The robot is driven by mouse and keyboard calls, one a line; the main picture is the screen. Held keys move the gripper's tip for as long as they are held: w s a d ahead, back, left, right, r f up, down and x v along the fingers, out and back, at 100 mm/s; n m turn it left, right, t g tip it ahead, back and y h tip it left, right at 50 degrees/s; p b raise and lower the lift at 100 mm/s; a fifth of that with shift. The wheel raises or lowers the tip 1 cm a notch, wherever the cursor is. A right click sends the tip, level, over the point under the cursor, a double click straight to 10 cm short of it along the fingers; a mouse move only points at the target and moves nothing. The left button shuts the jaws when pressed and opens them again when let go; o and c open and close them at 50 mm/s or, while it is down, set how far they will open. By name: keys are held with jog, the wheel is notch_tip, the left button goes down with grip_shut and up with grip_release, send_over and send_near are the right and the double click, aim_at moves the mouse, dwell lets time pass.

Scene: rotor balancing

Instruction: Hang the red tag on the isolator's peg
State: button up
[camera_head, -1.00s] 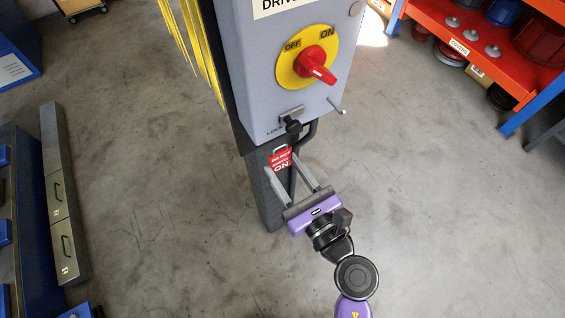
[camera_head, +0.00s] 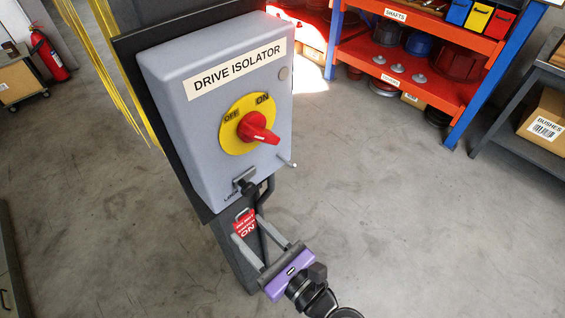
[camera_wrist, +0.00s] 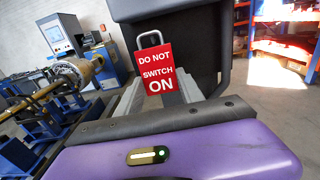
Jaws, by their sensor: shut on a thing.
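The grey drive isolator box (camera_head: 190,125) stands upright in the head view, with a red knob (camera_head: 254,126) on a yellow plate. Its thin pale peg (camera_head: 288,163) sticks out at the lower right of the front face, with nothing on it. A dark latch marked LOCK (camera_head: 244,183) is at the bottom edge. My gripper (camera_head: 249,229) is shut on the red tag (camera_head: 245,222), below the box and apart from the peg. In the wrist view the tag (camera_wrist: 157,70) reads DO NOT SWITCH ON and is nearly upright, its grey hanging loop (camera_wrist: 149,39) free on top.
An orange shelf unit with blue posts (camera_head: 455,60) stands at the back right. A carton marked BUSHES (camera_head: 545,120) sits on a grey rack at the right edge. Yellow strips (camera_head: 110,85) hang left of the isolator. The floor right of the isolator is clear.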

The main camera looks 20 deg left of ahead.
jog(key=w+d+r+m+t+p, duration=0.1)
jog(key=w+d+r, duration=0.3)
jog(key=d, duration=0.3)
jog(key=w+d+r+m+t, duration=0.1)
jog(key=w+d+r, duration=0.4)
jog(key=d, duration=0.2)
jog(key=a+f+n+g+b, duration=0.1)
jog(key=a+n+g, duration=0.1)
jog(key=a, duration=0.7)
jog(key=shift+w, duration=0.15)
dwell(0.7)
jog(key=shift+a, duration=0.15)
dwell(0.6)
